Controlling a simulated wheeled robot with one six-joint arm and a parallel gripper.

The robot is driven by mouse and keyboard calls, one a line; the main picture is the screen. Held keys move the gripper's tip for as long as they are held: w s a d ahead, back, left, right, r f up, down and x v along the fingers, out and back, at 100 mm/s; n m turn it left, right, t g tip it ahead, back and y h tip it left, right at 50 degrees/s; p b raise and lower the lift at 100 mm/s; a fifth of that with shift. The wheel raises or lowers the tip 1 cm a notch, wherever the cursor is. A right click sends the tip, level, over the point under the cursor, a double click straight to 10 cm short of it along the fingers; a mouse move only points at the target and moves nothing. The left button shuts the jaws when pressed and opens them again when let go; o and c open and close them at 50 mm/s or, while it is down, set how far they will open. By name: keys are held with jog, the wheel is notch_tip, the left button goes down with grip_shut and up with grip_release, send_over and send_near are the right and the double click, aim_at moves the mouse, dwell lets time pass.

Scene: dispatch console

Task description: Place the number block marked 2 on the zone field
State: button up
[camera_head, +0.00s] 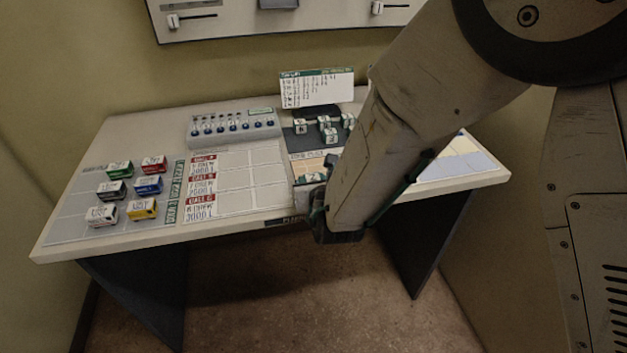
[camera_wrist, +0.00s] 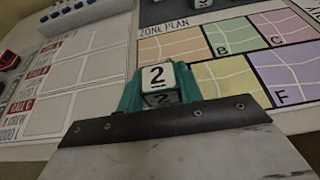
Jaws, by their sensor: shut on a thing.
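The white number block marked 2 (camera_wrist: 158,76) is between the teal fingers of my gripper (camera_wrist: 160,92) in the wrist view. My gripper is shut on it, and the 2 faces up toward the camera. The zone plan (camera_wrist: 175,47) lies beyond and to the right of the block, with orange, green, pink, yellow and purple fields. The letters B, C and F are readable; the block and fingers hide part of the lower left. Whether the block touches the surface cannot be told. In the head view my arm covers much of the zone plan (camera_head: 312,166).
Other number blocks (camera_head: 325,125) stand on a dark pad behind the zone plan. A card (camera_head: 318,88) stands behind them. A grey switch panel (camera_head: 235,126), a call sheet (camera_head: 250,180) and several coloured unit blocks (camera_head: 148,184) are to the left.

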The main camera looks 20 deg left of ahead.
jog(key=shift+f, duration=0.2)
jog(key=o, duration=1)
jog(key=shift+c, duration=0.2)
jog(key=shift+r, duration=0.2)
jog(key=shift+s+d+r, duration=0.15)
jog(key=shift+s+d, duration=0.05)
jog(key=shift+s, duration=0.1)
jog(key=v, duration=1.1)
jog(key=shift+s, duration=0.15)
